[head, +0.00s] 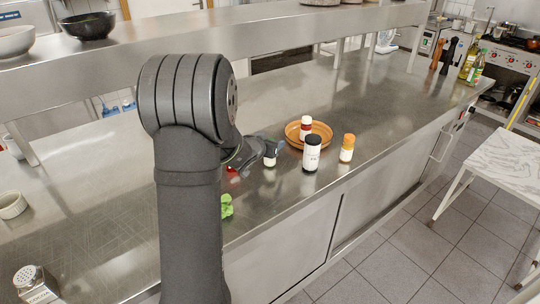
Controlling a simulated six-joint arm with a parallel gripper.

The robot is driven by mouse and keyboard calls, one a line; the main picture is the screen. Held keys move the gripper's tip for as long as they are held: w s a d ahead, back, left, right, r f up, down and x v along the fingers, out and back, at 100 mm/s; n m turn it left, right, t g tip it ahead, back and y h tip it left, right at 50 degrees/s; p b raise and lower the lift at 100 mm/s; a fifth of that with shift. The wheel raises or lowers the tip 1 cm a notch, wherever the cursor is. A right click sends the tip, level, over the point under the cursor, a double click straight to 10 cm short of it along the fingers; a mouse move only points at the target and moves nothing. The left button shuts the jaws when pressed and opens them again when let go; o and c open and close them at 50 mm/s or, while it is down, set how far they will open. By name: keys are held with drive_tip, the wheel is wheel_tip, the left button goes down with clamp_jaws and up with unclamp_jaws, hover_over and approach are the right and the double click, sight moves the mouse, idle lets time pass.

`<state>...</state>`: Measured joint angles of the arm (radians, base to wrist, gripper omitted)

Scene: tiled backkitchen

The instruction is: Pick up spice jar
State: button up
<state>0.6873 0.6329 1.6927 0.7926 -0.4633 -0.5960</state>
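Several small jars stand on the steel counter right of my arm, and I cannot tell which one the task means. A jar with a black top and white label (312,155) stands in front of an orange dish (290,138). A jar with an orange cap (347,148) stands to its right. A jar with a white cap and dark red contents (305,127) is at the dish. My gripper (268,150) is left of these, close to a small pale jar (270,161) that it partly hides. My arm hides much of the gripper; its opening is unclear.
Green leafy food (226,206) and something red (231,169) lie near my arm. A metal-topped shaker (33,284) and white ramekin (12,205) stand at left. A shelf (200,37) runs above the back. The counter right of the jars is largely clear.

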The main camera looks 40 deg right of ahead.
drive_tip(key=shift+d+f, duration=0.1)
drive_tip(key=shift+d, duration=0.05)
clamp_jaws()
idle(0.4)
